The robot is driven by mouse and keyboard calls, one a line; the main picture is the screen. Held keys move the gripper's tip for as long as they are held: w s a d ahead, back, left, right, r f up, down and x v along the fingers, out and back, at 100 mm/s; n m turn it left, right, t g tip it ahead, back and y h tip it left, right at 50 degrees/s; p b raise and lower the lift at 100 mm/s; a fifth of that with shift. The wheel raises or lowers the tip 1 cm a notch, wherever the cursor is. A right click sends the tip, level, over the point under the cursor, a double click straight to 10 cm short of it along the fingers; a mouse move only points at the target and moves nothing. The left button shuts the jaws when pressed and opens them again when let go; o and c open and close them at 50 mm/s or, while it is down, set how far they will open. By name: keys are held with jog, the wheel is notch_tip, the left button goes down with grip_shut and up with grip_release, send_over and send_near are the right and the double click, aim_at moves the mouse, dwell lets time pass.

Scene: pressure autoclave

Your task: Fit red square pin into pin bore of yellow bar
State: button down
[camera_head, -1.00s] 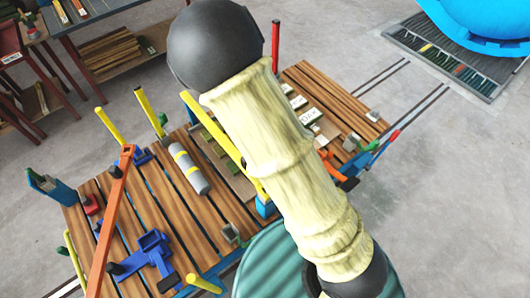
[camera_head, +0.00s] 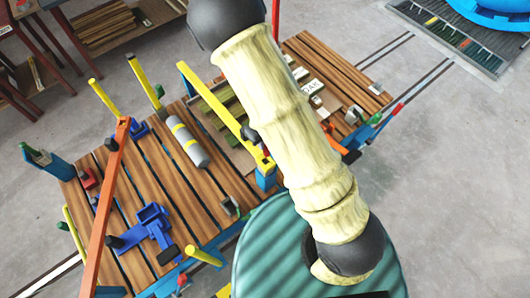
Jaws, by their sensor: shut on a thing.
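A long yellow bar (camera_head: 212,95) slants across the wooden-slatted cart. Its near end sits at a blue post (camera_head: 266,180), close beside my cream-sleeved arm. A small dark shape (camera_head: 250,134) and a tiny red spot show near that end; I cannot tell what they are. The bar's pin bore is too small to make out clearly. I cannot pick out the red square pin for certain. My gripper is not visible; my arm crosses the middle of the view and hides part of the cart.
The slatted cart top (camera_head: 120,225) carries a grey cylinder with yellow bands (camera_head: 188,142), a blue clamp-like fixture (camera_head: 150,230) and an orange bar (camera_head: 108,190). Several yellow posts stand along its edges. A blue vessel (camera_head: 500,15) is at top right. Grey floor is clear at right.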

jog(key=shift+f+b, duration=0.35)
jog(key=shift+f, duration=1.25)
notch_tip(320, 180, down, 4)
jog(key=shift+f+b, duration=0.1)
jog(key=shift+b, duration=0.85)
jog(key=c, duration=1.4)
grip_release()
jog(key=shift+o, duration=0.2)
